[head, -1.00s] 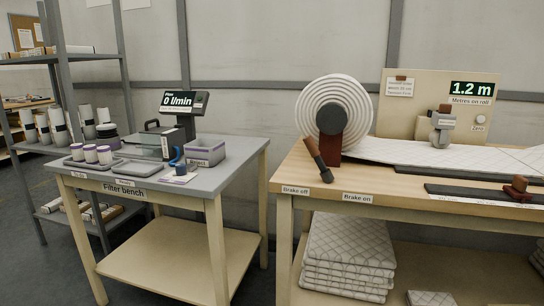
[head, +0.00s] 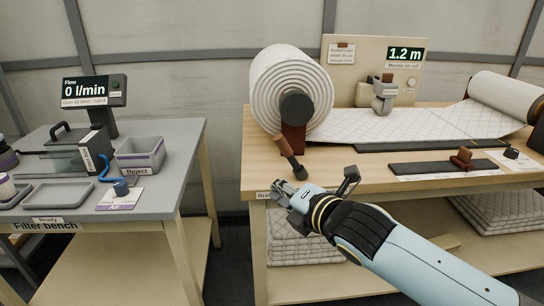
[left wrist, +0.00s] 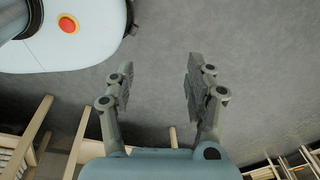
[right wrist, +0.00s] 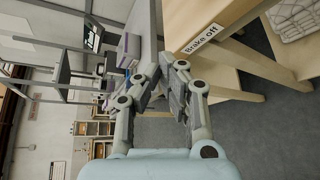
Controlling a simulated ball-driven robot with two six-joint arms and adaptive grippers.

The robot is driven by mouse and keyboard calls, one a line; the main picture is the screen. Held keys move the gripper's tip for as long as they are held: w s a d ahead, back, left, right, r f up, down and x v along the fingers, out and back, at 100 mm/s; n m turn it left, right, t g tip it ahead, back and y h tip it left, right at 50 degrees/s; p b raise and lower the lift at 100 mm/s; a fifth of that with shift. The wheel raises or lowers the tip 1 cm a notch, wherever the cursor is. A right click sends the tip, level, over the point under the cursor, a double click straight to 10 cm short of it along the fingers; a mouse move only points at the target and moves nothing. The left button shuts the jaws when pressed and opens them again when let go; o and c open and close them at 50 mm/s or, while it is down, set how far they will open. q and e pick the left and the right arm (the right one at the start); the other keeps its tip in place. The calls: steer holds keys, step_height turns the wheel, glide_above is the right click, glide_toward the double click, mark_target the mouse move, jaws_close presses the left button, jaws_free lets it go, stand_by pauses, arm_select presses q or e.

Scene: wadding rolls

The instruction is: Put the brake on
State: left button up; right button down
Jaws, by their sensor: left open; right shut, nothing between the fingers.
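The brake lever (head: 289,158), dark with a brown grip, stands at the bench's front left corner and leans left in the head view. The "Brake off" label (right wrist: 203,39) shows in the right wrist view. In the head view my right arm hides most of it, and the "Brake on" label cannot be seen. My right gripper (head: 281,189) is shut and empty, just in front of the bench edge, below the lever and apart from it. It also shows in the right wrist view (right wrist: 166,70). My left gripper (left wrist: 157,78) is open and empty over the floor.
The wadding roll (head: 285,90) stands behind the lever, its sheet (head: 390,124) running right along the bench (head: 345,180). The filter bench (head: 170,190) stands at left with a reject bin (head: 140,155). A gap separates the benches.

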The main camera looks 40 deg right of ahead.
mark_target(290, 156)
steer(key=w, duration=0.6)
steer(key=w+d, duration=0.1)
steer(key=w, duration=0.3)
steer(key=shift+w+r, duration=0.1)
steer(key=shift+r, duration=0.1)
steer(key=d+r+p, duration=0.1)
steer(key=s+d, duration=0.1)
steer(key=d, duration=0.1)
steer(key=shift+s+r+p, duration=0.2)
steer(key=shift+r+p, duration=0.2)
steer(key=shift+s+d+r, duration=0.1)
arm_select(q)
steer(key=s+r, duration=0.1)
steer(key=r, duration=0.1)
steer(key=shift+s+d+r, duration=0.3)
steer(key=shift+s+r, duration=0.05)
steer(key=shift+s, duration=0.05)
steer(key=shift+w+r, duration=0.1)
steer(key=shift+r, duration=0.1)
arm_select(e)
steer(key=shift+d+r, duration=0.1)
steer(key=shift+d, duration=0.05)
